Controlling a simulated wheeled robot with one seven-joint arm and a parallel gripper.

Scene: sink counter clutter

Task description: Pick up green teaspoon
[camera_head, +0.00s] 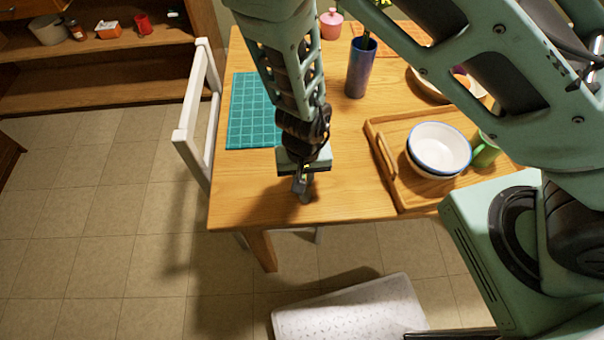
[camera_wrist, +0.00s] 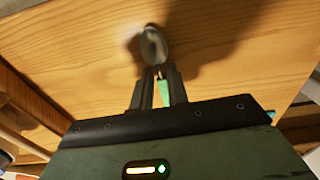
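The green teaspoon (camera_wrist: 153,45) shows in the wrist view, its grey metal bowl past my fingertips and slightly blurred. A strip of its green handle shows between the two fingers. My gripper (camera_wrist: 160,75) is closed in on the spoon from both sides. In the head view my gripper (camera_head: 303,188) points down over the wooden table near its front edge. The spoon is hard to make out there, and the height above the table cannot be told.
A teal grid mat (camera_head: 250,115) lies left of my gripper. A wooden tray (camera_head: 405,195) with stacked bowls (camera_head: 440,148) and a green mug (camera_head: 485,150) is at right. A dark blue cup (camera_head: 361,70) stands behind. A white chair (camera_head: 190,130) is at left.

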